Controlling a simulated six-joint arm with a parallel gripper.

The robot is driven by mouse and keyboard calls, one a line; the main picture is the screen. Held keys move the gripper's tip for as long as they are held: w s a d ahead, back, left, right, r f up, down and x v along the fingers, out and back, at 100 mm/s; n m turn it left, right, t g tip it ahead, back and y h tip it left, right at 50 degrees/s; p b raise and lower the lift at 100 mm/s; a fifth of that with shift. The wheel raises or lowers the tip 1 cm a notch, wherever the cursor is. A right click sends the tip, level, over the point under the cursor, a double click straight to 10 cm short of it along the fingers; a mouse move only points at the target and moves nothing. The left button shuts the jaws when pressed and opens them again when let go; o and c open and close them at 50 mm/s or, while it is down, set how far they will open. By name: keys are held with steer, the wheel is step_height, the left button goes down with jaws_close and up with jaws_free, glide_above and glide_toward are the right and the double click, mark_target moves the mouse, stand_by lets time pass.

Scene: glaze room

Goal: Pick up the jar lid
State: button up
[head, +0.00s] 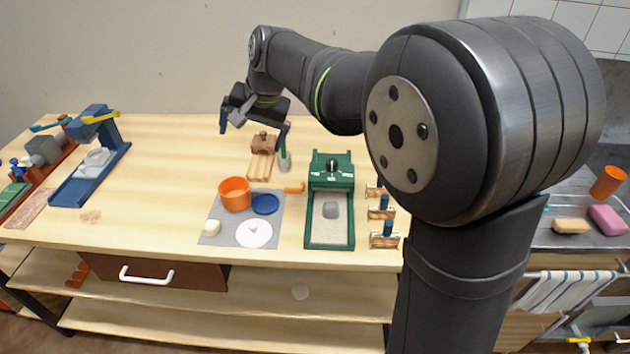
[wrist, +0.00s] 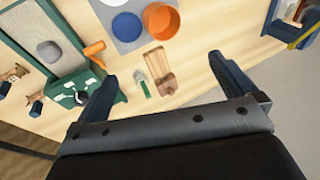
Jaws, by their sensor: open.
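On a grey mat (head: 225,234) lie an orange pot (head: 235,196), a flat blue round piece (head: 265,204) and a white disc (head: 254,233) with a small raised piece on it. I cannot tell for sure which of these rounds is the jar lid. The blue piece (wrist: 127,26) and orange pot (wrist: 160,20) also show at the top of the wrist view; the white disc (wrist: 112,2) is cut off there. My gripper (head: 253,134) is open and empty above the table, behind the mat; its fingers (wrist: 163,68) spread wide in the wrist view.
A wooden block piece (head: 261,160) and a small cup with a green tool (head: 284,160) stand below my gripper. A green framed tray (head: 330,229) is right of the mat. A blue stand (head: 92,175) is at left. The table between stand and mat is mostly clear.

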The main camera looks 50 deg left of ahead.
steer(key=s+d+f+n+t+h, duration=0.1)
steer(key=s+d+f+n+h, duration=0.35)
steer(key=n, duration=0.45)
glide_toward(252, 225)
step_height(252, 225, down, 10)
steer(key=shift+s+d+f, duration=0.1)
steer(key=c, duration=0.9)
